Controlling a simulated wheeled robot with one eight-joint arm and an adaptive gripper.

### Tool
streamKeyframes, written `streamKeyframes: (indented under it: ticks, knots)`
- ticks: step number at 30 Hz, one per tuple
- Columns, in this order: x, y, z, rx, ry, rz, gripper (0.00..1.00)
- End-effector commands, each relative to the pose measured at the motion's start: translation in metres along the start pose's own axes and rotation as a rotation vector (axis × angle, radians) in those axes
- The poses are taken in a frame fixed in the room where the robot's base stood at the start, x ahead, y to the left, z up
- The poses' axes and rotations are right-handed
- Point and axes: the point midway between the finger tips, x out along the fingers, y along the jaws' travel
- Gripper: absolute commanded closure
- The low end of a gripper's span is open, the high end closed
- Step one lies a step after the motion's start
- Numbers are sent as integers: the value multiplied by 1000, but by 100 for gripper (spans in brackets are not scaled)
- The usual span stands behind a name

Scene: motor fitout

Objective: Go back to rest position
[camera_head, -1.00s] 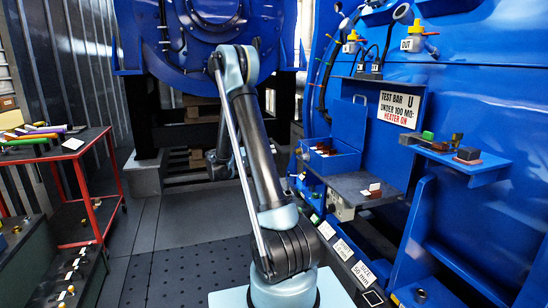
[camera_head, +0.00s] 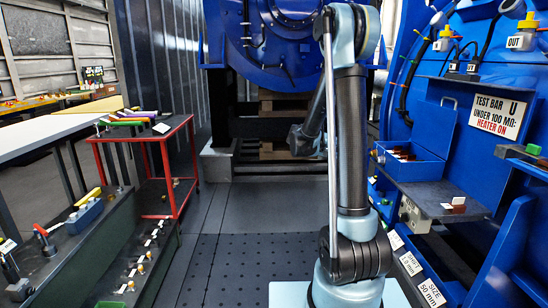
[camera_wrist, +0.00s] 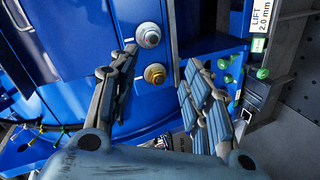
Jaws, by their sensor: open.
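My arm (camera_head: 350,140) stands upright in the right half of the head view, its forearm folded down behind the upper link. My gripper (camera_wrist: 160,57) is open and empty in the wrist view, its two fingers spread apart. Beyond the fingers are a blue surface and two round fittings, one white (camera_wrist: 148,35) and one with a yellow ring (camera_wrist: 155,74). They lie between the fingers in the picture; I cannot tell the distance.
A blue machine wall with a shelf (camera_head: 440,199) and open blue box (camera_head: 412,170) is close on the right. A red-framed table (camera_head: 150,137) and a low dark bench (camera_head: 95,248) with tools stand left. The floor (camera_head: 215,215) between is clear.

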Motion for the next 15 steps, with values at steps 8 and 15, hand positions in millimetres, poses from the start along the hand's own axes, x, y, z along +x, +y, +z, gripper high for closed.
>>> streamKeyframes:
  ticks: [8, 15]
  knots:
    - [-2, 23, 49, -68, -49, -182, 55]
    - [-9, 33, 97, -116, -81, -343, 55]
